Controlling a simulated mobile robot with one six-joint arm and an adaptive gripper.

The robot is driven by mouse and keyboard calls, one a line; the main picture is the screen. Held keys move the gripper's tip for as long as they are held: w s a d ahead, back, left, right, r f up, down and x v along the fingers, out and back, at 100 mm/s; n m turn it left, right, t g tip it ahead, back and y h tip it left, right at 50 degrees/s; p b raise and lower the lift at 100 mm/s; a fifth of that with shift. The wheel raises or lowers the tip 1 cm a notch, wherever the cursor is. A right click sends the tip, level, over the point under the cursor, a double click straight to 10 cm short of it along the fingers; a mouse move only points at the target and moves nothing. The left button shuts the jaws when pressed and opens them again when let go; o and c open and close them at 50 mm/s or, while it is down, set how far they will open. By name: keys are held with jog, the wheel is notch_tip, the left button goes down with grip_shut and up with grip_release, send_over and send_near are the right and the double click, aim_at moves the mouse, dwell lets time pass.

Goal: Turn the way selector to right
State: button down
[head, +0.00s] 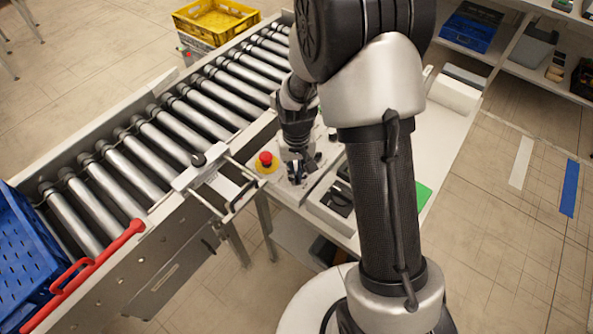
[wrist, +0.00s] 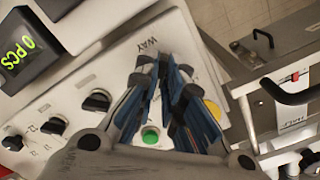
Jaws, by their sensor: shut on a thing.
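A light control panel (wrist: 107,62) fills the left and middle of the wrist view, with the printed label WAY just beyond my fingertips. My gripper (wrist: 166,72) points down at the panel, its blue-padded fingers closed in on the spot below that label. The way selector's knob is hidden between the fingers, so I cannot read which way it points. In the head view my gripper (head: 297,172) is down at the panel, just right of the red stop button (head: 265,157).
Several black knobs (wrist: 97,100) and a green button (wrist: 151,136) sit close to my fingers. A display reading 0 PCS (wrist: 22,47) stands at the upper left. The roller conveyor (head: 160,135) runs left of the panel, with a blue crate (head: 27,255) at its near end.

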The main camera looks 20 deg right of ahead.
aim_at(297, 175)
dwell(0.3)
jog(key=c, duration=1.7)
grip_release()
notch_tip(297, 175, up, 12)
